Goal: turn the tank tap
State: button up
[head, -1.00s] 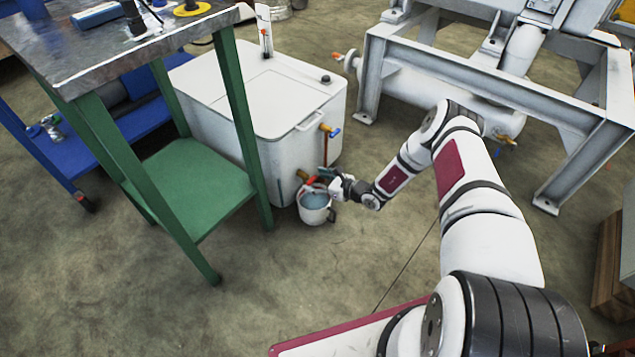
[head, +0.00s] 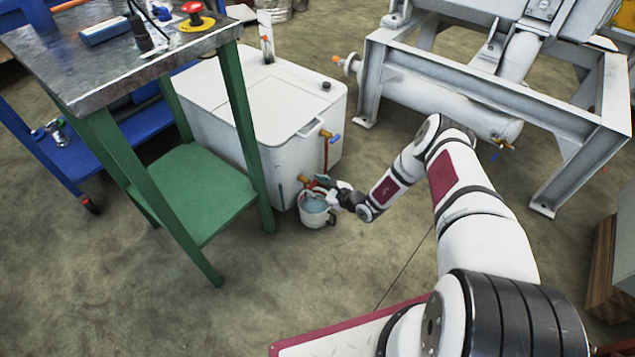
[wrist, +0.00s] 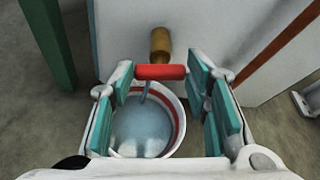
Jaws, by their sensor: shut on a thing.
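The tank tap has a brass body (wrist: 160,45) on the white tank's front wall and a red handle (wrist: 160,72), which lies crosswise in the wrist view. My gripper (wrist: 163,74) has its teal-padded fingers on either side of the red handle and is shut on it. In the head view my gripper (head: 332,190) reaches the tap from the right, and its fingers partly hide the handle. A thin bluish stream shows below the tap. A white bucket (head: 318,217) with bluish water in it stands under the tap. The white tank (head: 230,130) stands behind.
A green-legged workbench (head: 190,190) with a metal top stands close left of the tap. A second valve with a blue handle (head: 333,136) sits higher on the tank. A grey metal frame (head: 480,90) stands at the right. Open floor lies in front of the bucket.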

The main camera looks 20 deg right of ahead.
jog(key=shift+s+a+f+n+t+h+p, duration=0.15)
jog(key=shift+n+t+h+p, duration=0.25)
jog(key=shift+n+p, duration=0.65)
jog(key=o, duration=1.2)
jog(key=shift+c, duration=0.2)
jog(key=v, duration=1.2)
